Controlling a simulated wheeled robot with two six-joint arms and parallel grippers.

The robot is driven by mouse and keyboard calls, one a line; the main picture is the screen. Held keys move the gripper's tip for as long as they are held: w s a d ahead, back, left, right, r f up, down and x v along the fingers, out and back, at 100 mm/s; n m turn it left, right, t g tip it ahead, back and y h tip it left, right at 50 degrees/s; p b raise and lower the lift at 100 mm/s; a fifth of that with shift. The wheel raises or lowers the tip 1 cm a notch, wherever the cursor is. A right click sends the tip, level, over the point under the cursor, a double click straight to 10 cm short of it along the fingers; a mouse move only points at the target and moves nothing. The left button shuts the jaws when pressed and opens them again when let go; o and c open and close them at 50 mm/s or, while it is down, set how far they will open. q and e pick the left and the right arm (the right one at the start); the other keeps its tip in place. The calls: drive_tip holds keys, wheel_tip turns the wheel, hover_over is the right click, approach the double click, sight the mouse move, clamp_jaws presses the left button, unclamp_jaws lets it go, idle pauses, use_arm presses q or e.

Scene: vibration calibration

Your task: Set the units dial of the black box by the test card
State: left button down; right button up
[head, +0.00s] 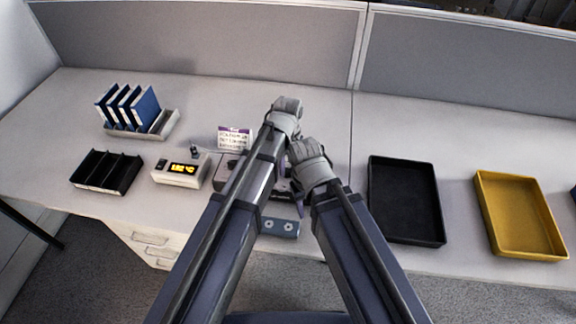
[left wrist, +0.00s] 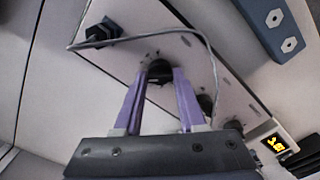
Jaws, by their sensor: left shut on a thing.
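The test card (head: 235,138), white with a purple top band, stands behind the box; its small writing is unreadable. The box is mostly hidden behind my arms in the head view. In the left wrist view its panel (left wrist: 215,65) looks pale grey, with several black round knobs. My left gripper (left wrist: 158,82) has its purple fingers closed around one black dial (left wrist: 160,68). I cannot tell which dial this is or read its setting. My right wrist (head: 311,163) is beside the left arm in the head view; its fingers are largely hidden.
A grey cable (left wrist: 150,36) runs from a black plug (left wrist: 102,33) across the panel. A lit meter (head: 181,171), a black divided tray (head: 106,172) and a binder rack (head: 160,125) stand left. A blue-grey block (head: 280,227) lies in front. Black (head: 405,200) and yellow (head: 520,215) trays lie right.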

sight(288, 169)
use_arm(q)
drive_tip(key=shift+c, duration=2.4)
unclamp_jaws()
wheel_tip(288, 169, up, 8)
drive_tip(key=p, duration=0.8)
drive_tip(key=shift+f, duration=0.1)
drive_tip(key=s+a+m, duration=0.3)
drive_tip(key=s+a, duration=0.1)
drive_tip(key=a, duration=0.4)
drive_tip(key=s+a+m, duration=0.4)
drive_tip(key=s+a, duration=0.1)
drive_tip(key=a, duration=0.4)
drive_tip(key=s+d+m+y, duration=0.1)
drive_tip(key=s+d+m, duration=0.2)
drive_tip(key=d, duration=0.8)
drive_tip(key=s, duration=0.2)
drive_tip(key=shift+s+m, duration=0.4)
